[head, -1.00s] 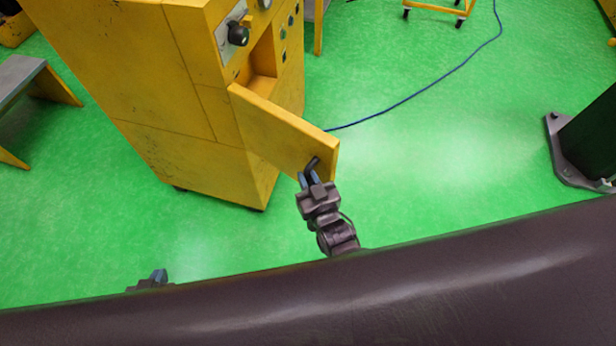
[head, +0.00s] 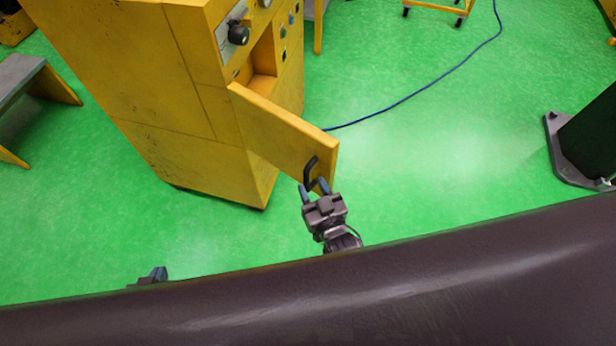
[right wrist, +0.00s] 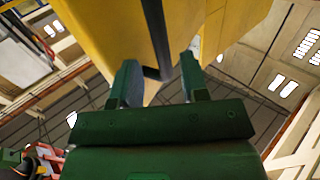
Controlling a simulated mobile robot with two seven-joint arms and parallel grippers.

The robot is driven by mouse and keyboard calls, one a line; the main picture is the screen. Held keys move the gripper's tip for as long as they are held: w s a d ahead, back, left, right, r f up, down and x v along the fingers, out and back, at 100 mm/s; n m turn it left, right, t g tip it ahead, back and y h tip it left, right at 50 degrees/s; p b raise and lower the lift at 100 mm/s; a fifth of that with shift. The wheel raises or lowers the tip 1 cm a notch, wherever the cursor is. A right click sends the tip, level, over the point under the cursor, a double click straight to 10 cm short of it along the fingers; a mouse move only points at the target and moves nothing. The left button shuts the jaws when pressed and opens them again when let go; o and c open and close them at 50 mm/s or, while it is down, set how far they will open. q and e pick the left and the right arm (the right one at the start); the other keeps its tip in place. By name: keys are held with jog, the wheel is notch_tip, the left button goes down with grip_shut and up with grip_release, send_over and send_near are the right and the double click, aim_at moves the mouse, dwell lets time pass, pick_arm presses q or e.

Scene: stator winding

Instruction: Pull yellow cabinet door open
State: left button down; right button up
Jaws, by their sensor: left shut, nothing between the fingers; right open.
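The yellow cabinet (head: 165,90) stands at the upper left of the head view. Its yellow door (head: 280,132) is swung well open, out toward the right, and part of the inside shows behind it. A black handle (head: 311,172) sits near the door's free end. My right gripper (head: 314,188) is open just below the handle, with its fingers apart. In the right wrist view the open fingers (right wrist: 160,82) show with the dark handle (right wrist: 157,38) and yellow surfaces beyond them. My left gripper (head: 156,273) is shut and empty at the lower left, mostly hidden.
A grey bench (head: 25,80) stands at the left. A blue cable (head: 420,90) lies on the green floor (head: 450,150) behind the door. A dark post on a base plate (head: 560,160) stands at the right. The floor between door and post is clear.

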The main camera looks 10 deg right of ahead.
jog(key=v, duration=0.7)
jog(key=shift+s+a, duration=0.1)
dwell(0.4)
jog(key=s+d+g+h, duration=0.2)
jog(key=s+d+g, duration=0.1)
jog(key=d, duration=0.6)
jog(key=s+d+m+g+h, duration=0.1)
jog(key=s+d+g+h, duration=0.1)
jog(key=d, duration=0.6)
jog(key=shift+s+d+g, duration=0.4)
jog(key=shift+s+g, duration=0.3)
jog(key=shift+s, duration=0.4)
